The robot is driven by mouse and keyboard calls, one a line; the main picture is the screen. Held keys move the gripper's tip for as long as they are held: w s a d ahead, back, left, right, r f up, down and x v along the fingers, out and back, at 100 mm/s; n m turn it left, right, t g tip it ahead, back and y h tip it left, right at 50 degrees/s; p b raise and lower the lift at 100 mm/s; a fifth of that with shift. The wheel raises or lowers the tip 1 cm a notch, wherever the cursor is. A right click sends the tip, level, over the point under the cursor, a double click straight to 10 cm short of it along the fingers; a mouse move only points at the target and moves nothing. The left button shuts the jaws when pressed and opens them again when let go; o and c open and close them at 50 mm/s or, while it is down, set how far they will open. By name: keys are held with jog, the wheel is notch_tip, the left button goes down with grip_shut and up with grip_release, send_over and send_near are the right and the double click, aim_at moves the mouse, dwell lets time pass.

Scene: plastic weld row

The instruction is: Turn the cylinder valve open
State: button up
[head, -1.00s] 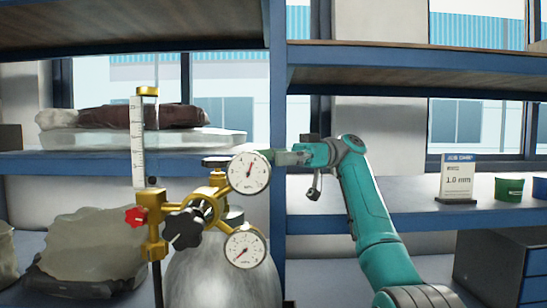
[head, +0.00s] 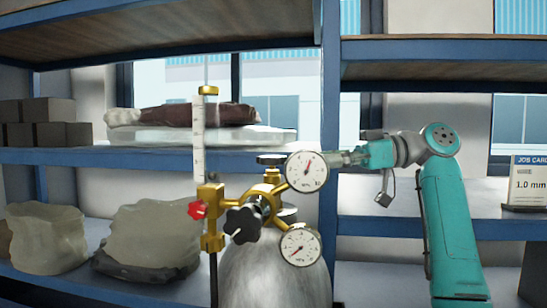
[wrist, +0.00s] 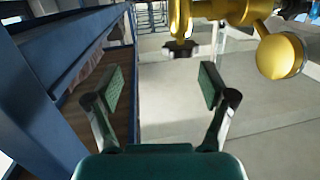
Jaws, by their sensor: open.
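The grey cylinder (head: 275,272) stands upright in front of the shelving. The cylinder valve's dark handwheel (head: 270,159) sits at its top, left of the upper gauge. The brass regulator (head: 212,195) carries a red knob, a black knob (head: 243,223), an upper gauge (head: 307,171) and a lower gauge (head: 300,244). My gripper (head: 343,158) is right of the upper gauge, pointing left, its tips partly hidden. In the wrist view my gripper (wrist: 160,88) is open and empty. The dark handwheel (wrist: 181,48) shows beyond the fingers, apart from them, nearer the right finger's side.
A blue shelf post (head: 330,100) stands close behind the cylinder. The wrist view shows a blue shelf edge (wrist: 65,60) left of my gripper and a brass gauge body (wrist: 280,55) at upper right. Sacks (head: 155,240) lie left. A job card (head: 526,180) stands right.

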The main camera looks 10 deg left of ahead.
aim_at(271, 156)
jog(key=s+m+t+y, duration=0.1)
jog(key=s+m+t, duration=0.3)
jog(key=s+t, duration=0.3)
jog(key=x, duration=1)
jog(key=shift+w+r, duration=0.1)
jog(key=shift+r, duration=0.25)
jog(key=shift+c, duration=0.2)
jog(key=c, duration=1.1)
